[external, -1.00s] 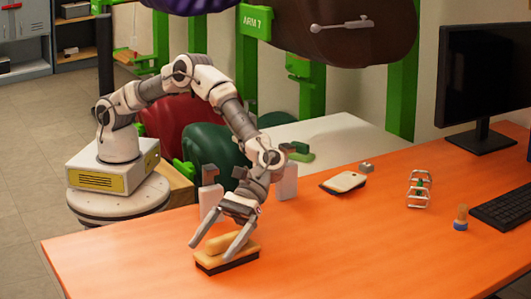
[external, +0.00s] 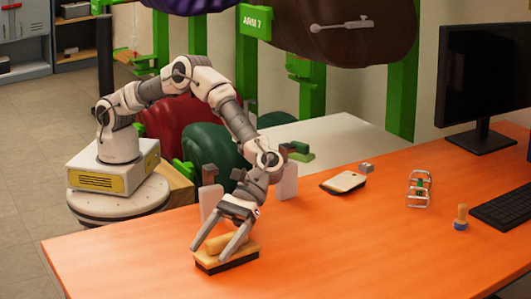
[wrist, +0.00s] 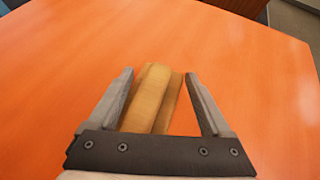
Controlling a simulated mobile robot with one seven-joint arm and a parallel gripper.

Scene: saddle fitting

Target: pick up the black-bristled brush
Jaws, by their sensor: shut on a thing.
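The black-bristled brush (external: 241,253) has a light wooden back with a raised grip and a dark bristle strip underneath. It rests bristles down on the orange table near its front left edge. My gripper (external: 208,252) reaches down over it and is shut on it. In the wrist view the wooden top of the brush (wrist: 153,95) lies between the two fingers of my gripper (wrist: 159,74). The bristles are hidden in that view.
The orange table (external: 330,250) is clear around the brush. To the right are a flat pale-topped tool (external: 343,182), a metal frame (external: 419,189), a small wooden-handled blue-based piece (external: 460,218), a keyboard (external: 505,208) and a monitor (external: 487,75). Grey upright blocks (external: 287,183) stand behind my gripper.

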